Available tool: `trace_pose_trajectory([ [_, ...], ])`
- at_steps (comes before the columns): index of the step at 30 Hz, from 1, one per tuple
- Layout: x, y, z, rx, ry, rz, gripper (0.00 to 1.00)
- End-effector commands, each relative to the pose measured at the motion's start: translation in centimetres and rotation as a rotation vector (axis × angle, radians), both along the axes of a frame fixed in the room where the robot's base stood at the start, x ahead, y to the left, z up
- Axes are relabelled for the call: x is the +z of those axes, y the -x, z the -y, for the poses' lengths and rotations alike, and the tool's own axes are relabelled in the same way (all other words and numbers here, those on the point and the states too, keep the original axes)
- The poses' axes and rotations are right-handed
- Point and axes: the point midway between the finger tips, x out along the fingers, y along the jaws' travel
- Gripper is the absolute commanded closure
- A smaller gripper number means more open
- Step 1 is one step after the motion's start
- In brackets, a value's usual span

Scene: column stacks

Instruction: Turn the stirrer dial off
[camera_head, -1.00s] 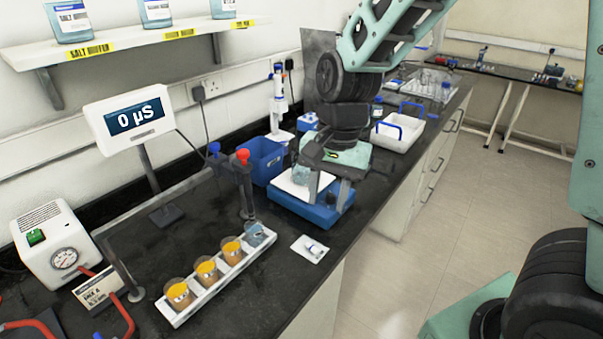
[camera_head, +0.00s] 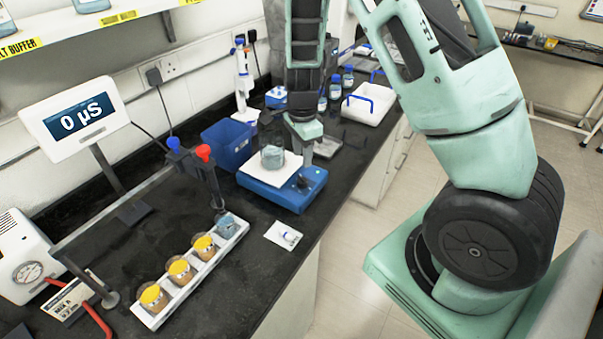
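The stirrer (camera_head: 268,181) is a blue box with a white top plate on the black bench. A dark round dial (camera_head: 303,182) sits toward the right end of its blue top; its setting is too small to read. A small beaker (camera_head: 272,158) with grey-blue contents stands on the white plate. My gripper (camera_head: 298,152) points down just behind the beaker and dial, over the stirrer's back side. One grey finger shows beside the beaker; the other is not clear, so its opening cannot be told.
A white rack (camera_head: 158,322) holds several cups in front. A rail with red and blue knobs (camera_head: 203,151) stands left. A blue bin (camera_head: 227,144), pipette stand (camera_head: 243,75) and white tray (camera_head: 368,108) are nearby. A small white card (camera_head: 281,235) lies near the bench edge.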

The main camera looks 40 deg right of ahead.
Motion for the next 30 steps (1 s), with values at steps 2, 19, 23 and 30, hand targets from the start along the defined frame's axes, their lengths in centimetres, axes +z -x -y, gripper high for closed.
trace_pose_trajectory([
  [2,-1.7,0.1,0.1,-0.001,0.000,-0.005,0.63],
  [19,-8.1,0.0,0.0,0.002,-0.001,0.000,0.63],
  [23,-8.2,0.0,0.0,0.002,-0.001,0.001,0.63],
  [30,-8.1,0.0,0.0,0.002,0.000,0.001,0.95],
])
